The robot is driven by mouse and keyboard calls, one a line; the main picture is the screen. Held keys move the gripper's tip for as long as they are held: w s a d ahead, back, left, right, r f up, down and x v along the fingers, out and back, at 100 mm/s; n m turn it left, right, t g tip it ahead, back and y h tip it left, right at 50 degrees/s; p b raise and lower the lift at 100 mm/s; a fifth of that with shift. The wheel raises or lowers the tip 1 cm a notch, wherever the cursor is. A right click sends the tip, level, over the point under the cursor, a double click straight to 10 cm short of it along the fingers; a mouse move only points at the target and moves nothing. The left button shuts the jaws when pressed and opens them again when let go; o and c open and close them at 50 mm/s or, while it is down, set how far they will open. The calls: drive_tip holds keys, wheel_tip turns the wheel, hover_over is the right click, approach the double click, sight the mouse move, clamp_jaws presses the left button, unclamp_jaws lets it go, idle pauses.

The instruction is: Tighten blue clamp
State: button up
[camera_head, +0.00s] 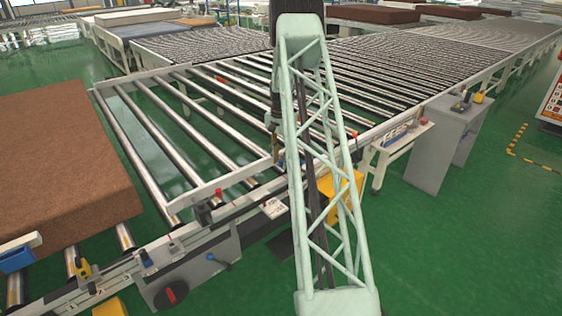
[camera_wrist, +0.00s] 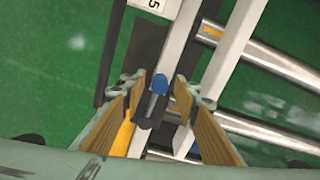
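The blue clamp (camera_wrist: 160,84) shows in the wrist view as a small blue knob with a grey lever on a dark mount, beside a pale rail. My gripper (camera_wrist: 161,88) is open, its two tan-padded fingers on either side of the clamp in the picture. I see gaps to both fingers and cannot tell the height above the clamp. In the head view, my gripper (camera_head: 277,150) is partly hidden by my pale green lattice arm. I cannot make out this clamp there. Another blue-handled lever (camera_head: 218,262) is on the front rail, lower left.
The roller conveyor (camera_head: 190,186) fills the middle. A brown mattress (camera_head: 58,165) lies at the left. A red handle (camera_head: 219,192) stands near the conveyor's edge. A yellow box (camera_head: 352,187) shows behind my arm. A grey cabinet (camera_head: 432,155) stands right. Green floor is free at lower right.

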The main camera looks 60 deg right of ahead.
clamp_jaws()
idle(0.3)
